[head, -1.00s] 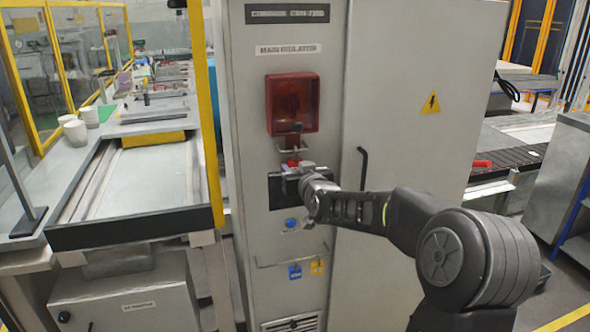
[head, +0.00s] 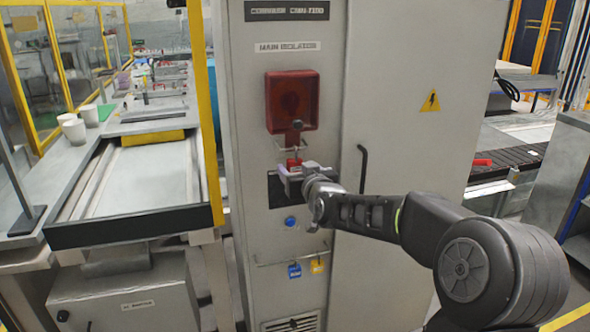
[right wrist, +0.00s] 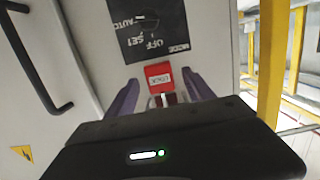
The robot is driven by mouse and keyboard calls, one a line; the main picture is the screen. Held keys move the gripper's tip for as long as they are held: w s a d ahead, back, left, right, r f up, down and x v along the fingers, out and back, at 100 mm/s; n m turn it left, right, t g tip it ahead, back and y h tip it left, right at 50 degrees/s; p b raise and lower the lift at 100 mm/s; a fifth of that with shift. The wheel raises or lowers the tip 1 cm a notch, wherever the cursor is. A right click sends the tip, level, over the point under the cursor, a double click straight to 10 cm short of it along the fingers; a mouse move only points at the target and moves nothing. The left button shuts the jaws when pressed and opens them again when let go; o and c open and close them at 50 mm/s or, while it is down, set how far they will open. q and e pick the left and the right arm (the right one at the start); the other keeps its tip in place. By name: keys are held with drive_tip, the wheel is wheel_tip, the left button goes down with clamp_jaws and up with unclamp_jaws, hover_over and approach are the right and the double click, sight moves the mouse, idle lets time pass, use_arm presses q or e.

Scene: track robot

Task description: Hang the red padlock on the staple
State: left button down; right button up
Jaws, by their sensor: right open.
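The red padlock (head: 293,162) is upright just below the red isolator box (head: 292,98) on the grey cabinet. Its shackle points up to the thin metal staple (head: 281,146); it looks hung there, but the exact threading is too small to tell. In the right wrist view the padlock (right wrist: 160,74) shows its labelled body between two purple fingers. My right gripper (head: 291,174) is open, its fingers on either side of the padlock with gaps visible in the wrist view. My left gripper is not in view.
A door handle (head: 362,169) stands right of my gripper. Below are a blue button (head: 290,222) and a rail (head: 290,259) with blue (head: 294,271) and yellow (head: 317,265) padlocks. A yellow post (head: 207,120) and conveyor table (head: 140,175) are at left.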

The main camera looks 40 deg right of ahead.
drive_tip(key=b+v, duration=0.1)
drive_tip(key=v, duration=0.4)
drive_tip(key=shift+s+a, duration=0.1)
idle(0.4)
drive_tip(key=s+a+f+g+y, duration=0.1)
drive_tip(key=a+f+g+y, duration=0.1)
drive_tip(key=a+f, duration=0.65)
drive_tip(key=s+a+f+g+y, duration=0.15)
drive_tip(key=a+f, duration=0.25)
drive_tip(key=f, duration=1)
drive_tip(key=s+a+f+g+y, duration=0.1)
drive_tip(key=a+f+g+y, duration=0.15)
drive_tip(key=a+f, duration=0.65)
drive_tip(key=s+a+f+n+g+y, duration=0.1)
drive_tip(key=s+a+f+g, duration=0.3)
drive_tip(key=s+a+f, duration=0.5)
drive_tip(key=s+a+f+n+g+y, duration=0.1)
drive_tip(key=s+a+f+g, duration=0.3)
drive_tip(key=s+a+f, duration=0.4)
drive_tip(key=s+f+y, duration=0.1)
drive_tip(key=s+f, duration=0.4)
drive_tip(key=s, duration=0.4)
drive_tip(key=shift+a+f+g, duration=0.2)
drive_tip(key=shift+a+g, duration=0.2)
